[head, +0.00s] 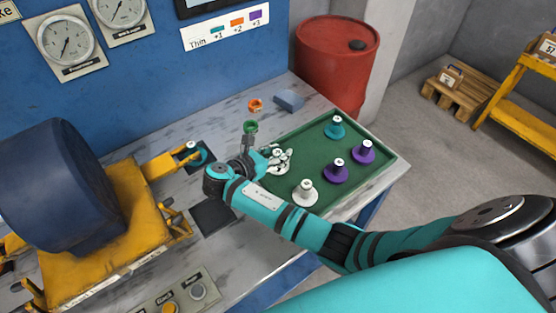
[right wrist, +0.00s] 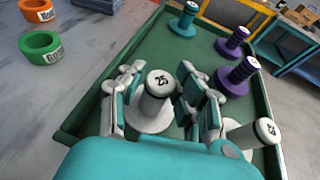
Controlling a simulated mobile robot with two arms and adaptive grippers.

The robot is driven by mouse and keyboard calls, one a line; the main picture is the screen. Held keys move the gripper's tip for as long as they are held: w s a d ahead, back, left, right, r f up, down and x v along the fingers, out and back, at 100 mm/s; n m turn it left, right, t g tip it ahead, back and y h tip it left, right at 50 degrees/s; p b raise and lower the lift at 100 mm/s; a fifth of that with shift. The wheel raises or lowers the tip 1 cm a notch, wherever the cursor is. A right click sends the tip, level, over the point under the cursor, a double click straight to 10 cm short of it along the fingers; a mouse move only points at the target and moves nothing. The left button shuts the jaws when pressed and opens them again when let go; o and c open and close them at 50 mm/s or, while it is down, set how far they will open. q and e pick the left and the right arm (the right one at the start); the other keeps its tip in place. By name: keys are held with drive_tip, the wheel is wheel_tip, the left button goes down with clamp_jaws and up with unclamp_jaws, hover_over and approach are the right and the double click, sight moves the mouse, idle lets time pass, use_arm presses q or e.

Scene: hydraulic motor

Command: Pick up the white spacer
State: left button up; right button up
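A white spacer with a round cap marked "25" (right wrist: 157,84) stands on its wide base in the green tray (right wrist: 200,48). My right gripper (right wrist: 161,98) has its fingers apart on either side of this spacer, with small gaps seeming to show between fingers and stem. In the head view my right gripper (head: 274,160) is over the tray's left part and largely hides that spacer. A second white spacer (right wrist: 256,134) stands to the right of the fingers; it also shows near the tray's front in the head view (head: 305,193). My left gripper is not in view.
A teal spacer (head: 335,128) and two purple spacers (head: 363,152) stand in the tray's right part. A green ring (head: 250,127), an orange ring (head: 256,105) and a blue-grey block (head: 289,100) lie beyond the tray. A yellow machine (head: 135,215) stands at the left.

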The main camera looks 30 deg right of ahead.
sight(277, 155)
drive_tip(key=c, duration=0.4)
clamp_jaws()
drive_tip(key=shift+r, duration=0.5)
drive_tip(key=r, duration=0.2)
drive_tip(key=shift+s+a+r+p, duration=0.3)
drive_tip(key=shift+s+a, duration=0.05)
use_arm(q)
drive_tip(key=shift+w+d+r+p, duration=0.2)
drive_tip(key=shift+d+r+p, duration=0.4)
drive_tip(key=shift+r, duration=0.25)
use_arm(e)
drive_tip(key=s+a+r, duration=0.1)
drive_tip(key=s+a, duration=0.9)
drive_tip(key=shift+s+a+r, duration=0.2)
drive_tip(key=shift+s+a, duration=0.05)
drive_tip(key=shift+a, duration=0.05)
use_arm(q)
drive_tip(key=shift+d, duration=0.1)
